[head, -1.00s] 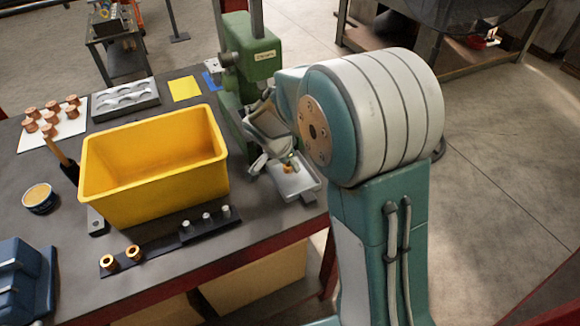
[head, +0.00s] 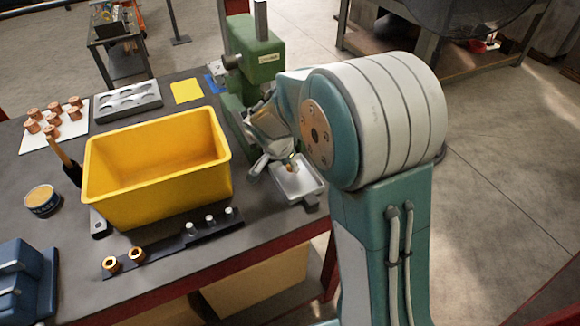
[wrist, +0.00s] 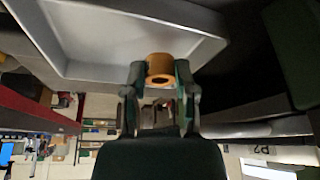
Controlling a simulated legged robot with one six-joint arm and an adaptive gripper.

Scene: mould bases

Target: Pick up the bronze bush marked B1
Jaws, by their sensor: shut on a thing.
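A bronze bush (wrist: 160,68) sits between the fingertips of my gripper (wrist: 160,85) in the wrist view, with a finger on each side of it. My gripper is shut on it. In the head view the bush (head: 290,168) is a small orange spot at the fingertips of my gripper (head: 284,163), over the small grey metal tray (head: 308,182). The tray's inside (wrist: 110,30) fills the top of the wrist view. Whether the bush is clear of the tray is hard to tell. No B1 mark is readable on it.
A green press (head: 258,60) stands right behind my gripper. A yellow bin (head: 155,205) stands to its left. Two bronze bushes (head: 123,259) stand on a dark strip at the front. Several copper-coloured pieces (head: 53,118) lie on a white sheet at far left.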

